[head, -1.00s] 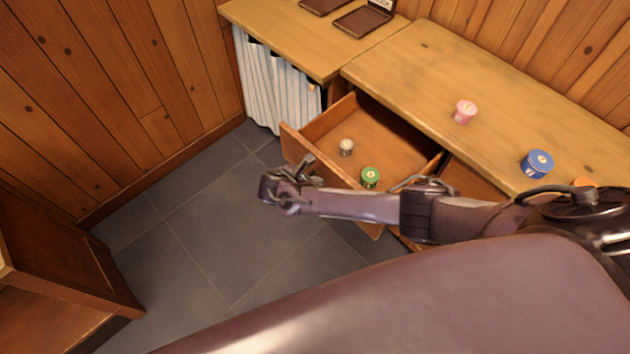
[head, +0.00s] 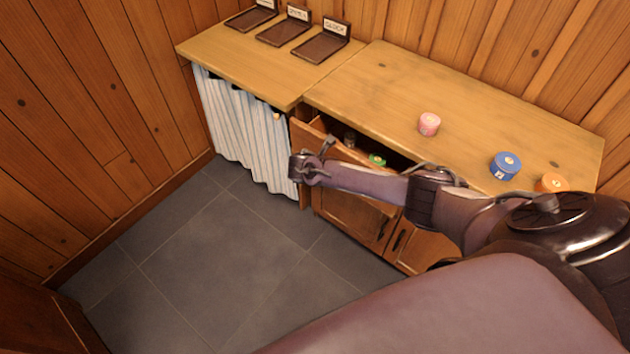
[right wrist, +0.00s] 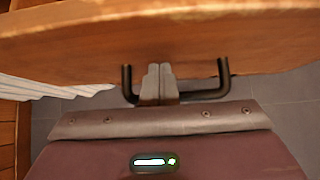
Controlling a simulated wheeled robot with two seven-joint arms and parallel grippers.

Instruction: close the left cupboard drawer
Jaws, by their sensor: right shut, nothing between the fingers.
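The left cupboard drawer (head: 304,132) stands partly open under the worktop, with a narrow gap showing its inside. A green spool (head: 377,160) and a dim greyish spool (head: 350,138) sit in it. My right gripper (head: 325,150) is at the drawer's front, and my arm hides much of that front. In the right wrist view my shut, empty fingers (right wrist: 158,84) are at the black handle (right wrist: 208,94), between its two posts, pointing at the wooden drawer front (right wrist: 160,45). Whether they touch the wood cannot be told. My left gripper is not in view.
The worktop (head: 400,80) carries a pink spool (head: 429,124), a blue spool (head: 505,165) and an orange spool (head: 552,183). Dark labelled trays (head: 322,46) stand at the back left. A striped curtain (head: 240,130) hangs beside the drawer. The tiled floor (head: 210,250) is clear.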

